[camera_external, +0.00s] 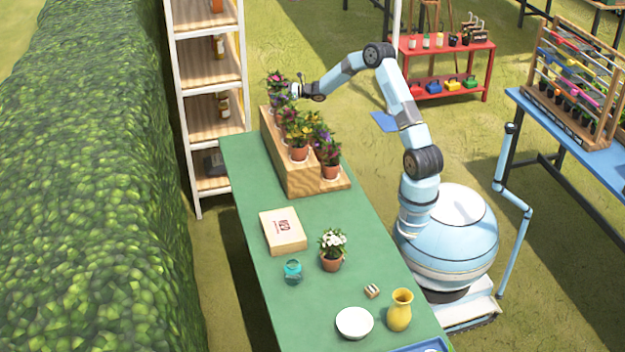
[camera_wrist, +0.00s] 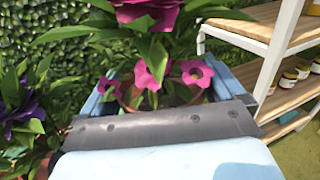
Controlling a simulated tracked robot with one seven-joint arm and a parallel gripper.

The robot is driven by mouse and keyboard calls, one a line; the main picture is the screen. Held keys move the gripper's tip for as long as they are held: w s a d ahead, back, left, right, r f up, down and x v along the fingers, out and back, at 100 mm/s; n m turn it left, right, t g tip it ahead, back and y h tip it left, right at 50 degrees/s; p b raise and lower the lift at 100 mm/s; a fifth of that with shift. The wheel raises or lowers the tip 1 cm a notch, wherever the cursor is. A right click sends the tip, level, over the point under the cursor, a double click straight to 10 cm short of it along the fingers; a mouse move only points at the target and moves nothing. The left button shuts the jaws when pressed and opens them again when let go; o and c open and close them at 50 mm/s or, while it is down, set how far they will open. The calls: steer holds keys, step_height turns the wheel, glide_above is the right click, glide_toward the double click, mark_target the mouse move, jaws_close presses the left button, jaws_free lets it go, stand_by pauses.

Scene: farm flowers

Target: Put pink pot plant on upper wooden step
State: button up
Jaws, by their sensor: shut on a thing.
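My gripper (camera_external: 292,91) is at the far end of the wooden step stand (camera_external: 290,178). It is shut on the pink pot plant (camera_external: 276,80), a leafy plant with magenta flowers. In the wrist view, the pink pot plant (camera_wrist: 152,74) stands between the blue fingers of my gripper (camera_wrist: 160,92), its pot mostly hidden behind the wrist plate. The plant looks upright, over the far end of the upper wooden step (camera_external: 267,122). I cannot tell whether the pot touches the step.
Several potted plants (camera_external: 299,148) stand on the stand close by; a purple-flowered one (camera_wrist: 22,110) is at the left in the wrist view. A white-framed shelf (camera_external: 209,68) rises behind. A white-flowered pot (camera_external: 332,250), box (camera_external: 283,231) and yellow vase (camera_external: 400,311) stand on the green table.

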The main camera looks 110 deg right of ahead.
steer(key=shift+w+d+f, duration=0.3)
steer(key=shift+f, duration=1.65)
steer(key=o, duration=1)
steer(key=shift+f, duration=0.1)
steer(key=v, duration=1.2)
